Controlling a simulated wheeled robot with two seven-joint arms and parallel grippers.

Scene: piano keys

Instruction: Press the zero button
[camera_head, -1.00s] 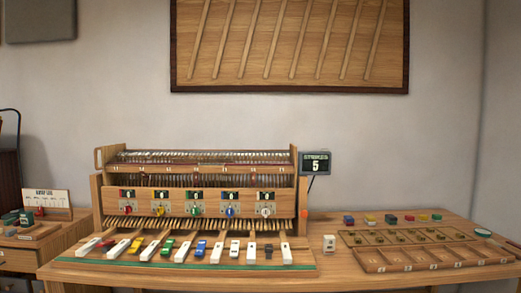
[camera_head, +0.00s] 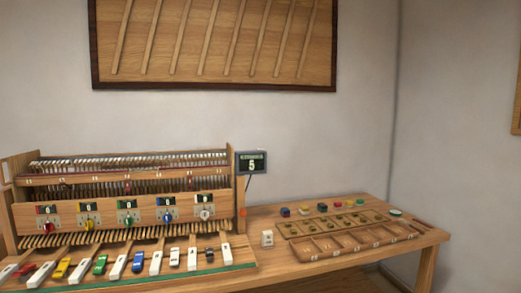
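No control is legibly marked zero at this size. The wooden keyboard machine (camera_head: 120,180) stands at the left of the table, with a front row of white keys (camera_head: 155,262) and coloured blocks among them. Its front panel carries several small displays and coloured knobs, the rightmost one a white knob (camera_head: 205,214). A dark display (camera_head: 251,163) at its right end reads 5. A small orange piece (camera_head: 242,212) sits on its right end. A small white box (camera_head: 267,238) stands on the table right of the machine. Neither gripper is in view.
Right of the white box lies a wooden tray with compartments (camera_head: 352,243), and a row of small coloured blocks (camera_head: 322,207) behind it. A round green-rimmed item (camera_head: 396,212) is near the table's right end. Floor shows right of the wooden table (camera_head: 432,237).

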